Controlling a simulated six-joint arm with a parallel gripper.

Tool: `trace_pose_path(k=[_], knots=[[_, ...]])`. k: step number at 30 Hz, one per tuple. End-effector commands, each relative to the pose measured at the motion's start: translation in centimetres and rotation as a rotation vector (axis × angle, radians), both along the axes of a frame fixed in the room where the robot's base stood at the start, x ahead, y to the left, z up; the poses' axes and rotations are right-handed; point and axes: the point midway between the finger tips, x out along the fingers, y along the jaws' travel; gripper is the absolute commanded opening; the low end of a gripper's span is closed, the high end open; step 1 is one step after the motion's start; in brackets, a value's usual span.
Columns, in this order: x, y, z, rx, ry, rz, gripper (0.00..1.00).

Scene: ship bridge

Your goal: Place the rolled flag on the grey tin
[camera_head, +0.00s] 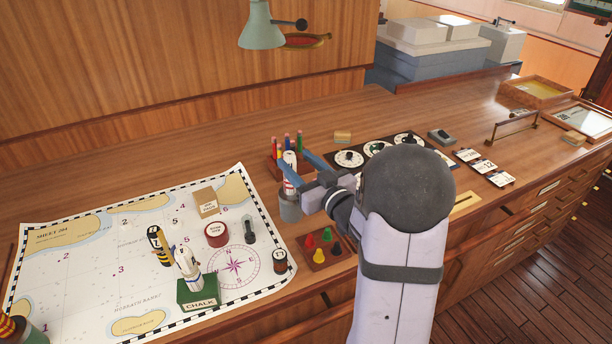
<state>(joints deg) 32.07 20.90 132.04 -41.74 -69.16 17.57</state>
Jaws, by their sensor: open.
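A white rolled flag with red and dark marks (289,172) stands upright at the grey tin (290,209), seeming to rest on its top. My gripper (302,171) is open, with its two blue-grey fingers reaching left toward this flag, one higher and one lower in the picture. Whether a finger touches the flag, I cannot tell. The fingers partly cover the right side of the flag and tin. Two other rolled items stand on the chart: a yellow-and-black one (159,246) and a white one (186,267) by the green chalk box (198,291).
A pen rack (277,163) stands just behind the tin. A peg block with coloured pegs (326,250) lies in front of it. The chart (80,265) holds a red round tin (216,235) and a small box (206,201). A dial panel (375,149) lies behind my arm. A lamp (261,28) hangs above.

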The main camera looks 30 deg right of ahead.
Motion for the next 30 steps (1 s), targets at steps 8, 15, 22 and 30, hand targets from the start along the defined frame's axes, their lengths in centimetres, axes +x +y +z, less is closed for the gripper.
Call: trace_pose_path(k=[8,15,22,30], knots=[[-3.1,-0.4,-0.1,0.001,-0.001,-0.001,0.47],[-3.6,-0.4,0.0,0.001,0.000,0.000,0.47],[-3.6,-0.4,0.0,0.001,0.000,0.000,0.47],[-3.1,0.3,-0.3,-0.012,0.040,-0.018,0.47]])
